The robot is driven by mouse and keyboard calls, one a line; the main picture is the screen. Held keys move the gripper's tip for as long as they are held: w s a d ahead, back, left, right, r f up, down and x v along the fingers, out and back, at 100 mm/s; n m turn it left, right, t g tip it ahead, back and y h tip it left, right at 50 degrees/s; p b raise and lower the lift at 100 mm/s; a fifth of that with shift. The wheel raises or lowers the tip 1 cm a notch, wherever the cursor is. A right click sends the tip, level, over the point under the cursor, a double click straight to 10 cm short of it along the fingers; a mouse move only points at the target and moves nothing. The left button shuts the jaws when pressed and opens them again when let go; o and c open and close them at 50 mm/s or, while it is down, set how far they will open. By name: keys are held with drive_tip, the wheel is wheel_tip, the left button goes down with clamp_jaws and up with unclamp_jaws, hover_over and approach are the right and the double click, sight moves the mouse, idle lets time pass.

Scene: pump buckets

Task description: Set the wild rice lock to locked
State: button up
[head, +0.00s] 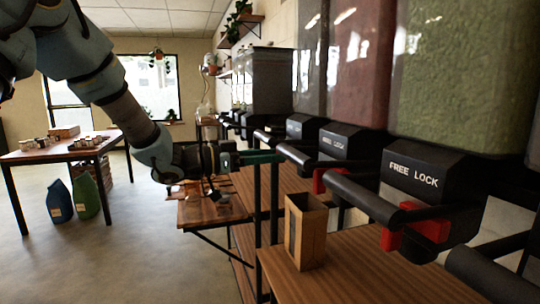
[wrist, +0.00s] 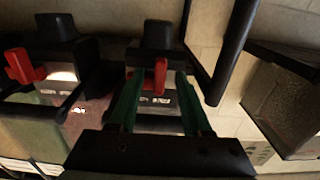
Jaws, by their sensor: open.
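A row of dispensers with black lock boxes runs along the right of the head view; the nearest box (head: 415,172) reads "FREE LOCK". No label naming wild rice is readable, so I cannot tell from text which is that one. My gripper (head: 276,157), with green fingers, reaches toward a box farther down the row. In the wrist view my gripper (wrist: 157,76) is open, its fingers either side of a small red lock lever (wrist: 160,74) on a black box (wrist: 157,36). Contact with the lever cannot be told. The box's lettering is blurred and upside down.
A wooden bin (head: 305,232) stands on the wooden shelf (head: 365,272) below the near dispensers. Black handle bars (head: 350,195) stick out from the row. Another red lever (wrist: 22,66) is at the wrist view's left. A table (head: 60,152) stands far left; open floor lies between.

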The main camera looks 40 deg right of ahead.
clamp_jaws()
idle(1.3)
